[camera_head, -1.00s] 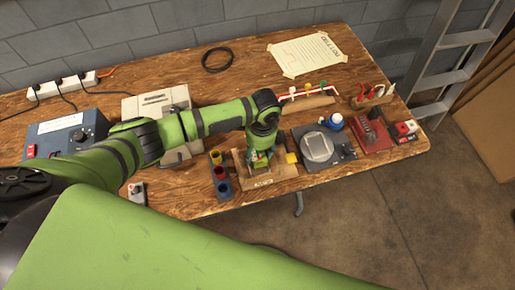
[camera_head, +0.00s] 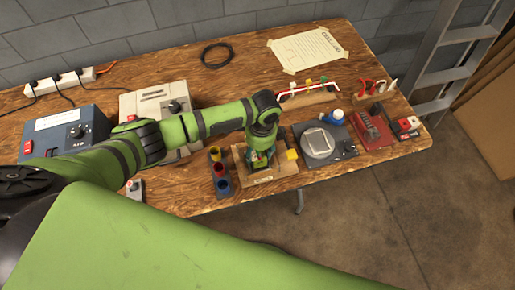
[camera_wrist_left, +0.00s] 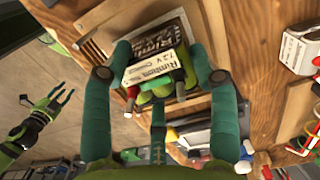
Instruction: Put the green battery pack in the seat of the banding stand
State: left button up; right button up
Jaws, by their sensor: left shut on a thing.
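My left gripper (camera_head: 260,158) is shut on the green battery pack (camera_wrist_left: 150,68), which has a white label marked 7.2 V and green cells. The pack lies between the gripper's fingers in the left wrist view (camera_wrist_left: 158,80). The gripper points down over a wooden stand with a front label (camera_head: 264,180), which seems to be the banding stand. The arm and fingers hide most of its seat, so I cannot tell whether the pack touches it. My right gripper (camera_wrist_left: 58,98) shows at the left of the left wrist view, fingers apart and empty.
Coloured cups (camera_head: 219,170) stand close left of the stand, and a yellow block (camera_head: 292,155) is at its right. A round-plated device (camera_head: 318,143) and a red tool block (camera_head: 372,130) stand further right. A blue box (camera_head: 65,135) is at the left.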

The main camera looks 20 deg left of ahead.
pick_arm(q)
jog(key=shift+f+b, duration=0.3)
jog(key=shift+f, duration=0.45)
dwell(0.7)
jog(key=o, duration=1.6)
jog(key=shift+r+p, duration=3.55)
jog(key=shift+p, duration=0.4)
jog(key=shift+f, duration=0.1)
